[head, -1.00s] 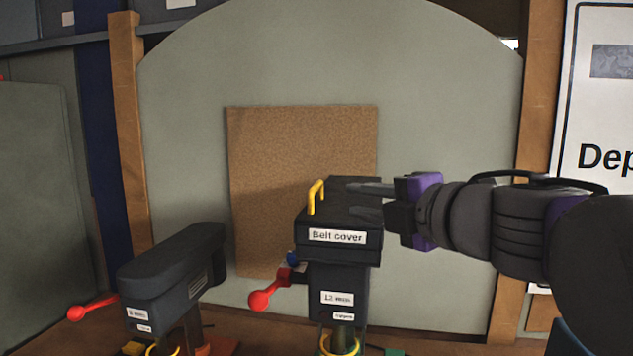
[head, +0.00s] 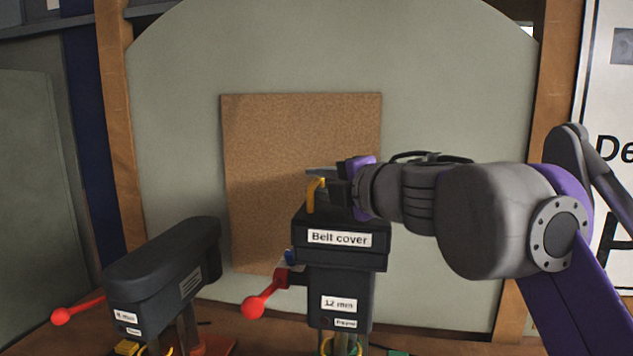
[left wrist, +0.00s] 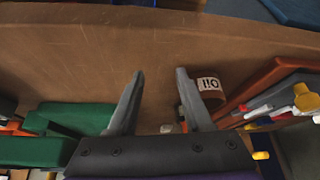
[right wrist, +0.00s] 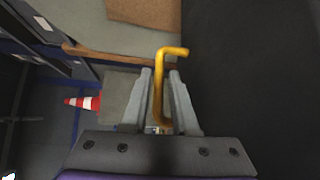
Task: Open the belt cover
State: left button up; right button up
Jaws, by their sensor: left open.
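The belt cover (head: 372,238) is the dark labelled lid on top of the 12 mm drill press head (head: 340,288), and it looks closed. Its yellow handle (head: 311,196) stands up at the left of its top. My right gripper (head: 318,178) reaches in from the right above the cover, at the handle. In the right wrist view the yellow handle (right wrist: 159,95) lies between its two fingers; I cannot tell whether they grip it. My left gripper (left wrist: 160,78) is open and empty over a brown bench surface, out of the head view.
A second drill press (head: 165,265) with a red lever (head: 75,310) stands to the left. A red-knobbed lever (head: 262,300) sticks out left of the 12 mm press. A brown board (head: 300,130) is on the wall behind. A striped cone (right wrist: 83,102) stands on the floor.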

jog(key=shift+w+a, duration=0.25)
jog(key=shift+w, duration=0.1)
jog(key=shift+c, duration=0.2)
grip_shut()
dwell(1.1)
